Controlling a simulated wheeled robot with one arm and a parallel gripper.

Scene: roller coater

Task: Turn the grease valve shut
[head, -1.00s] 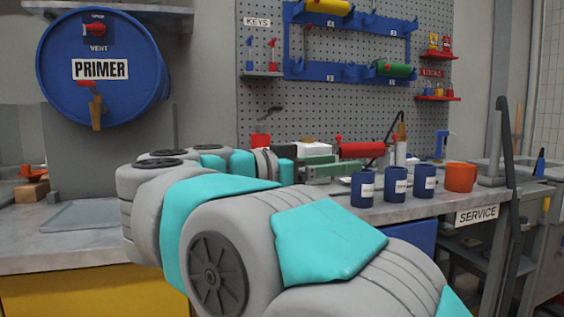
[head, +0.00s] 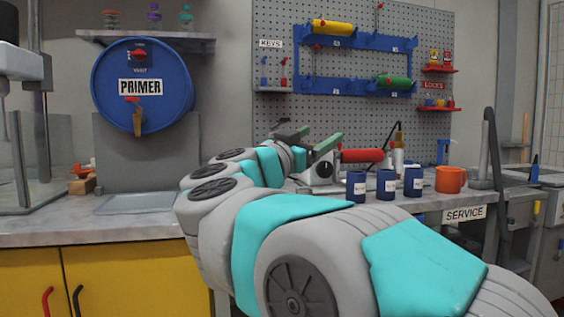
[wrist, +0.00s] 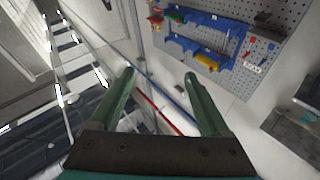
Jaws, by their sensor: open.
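No valve marked as grease can be made out in either view. In the head view, a red cylinder (head: 362,156) lies on the bench just right of my gripper, beside a grey-white device (head: 322,174) with a round dark knob; my gripper partly hides this device. My gripper (head: 308,139) is above the bench, its green fingers spread apart with nothing between them. In the wrist view, my gripper (wrist: 159,75) is open and empty, facing the room with the pegboard at upper right.
Several blue cups (head: 386,185) and an orange mug (head: 450,179) stand on the bench's right. A pegboard (head: 345,110) holds coloured rollers. The bench front left (head: 120,228) is clear.

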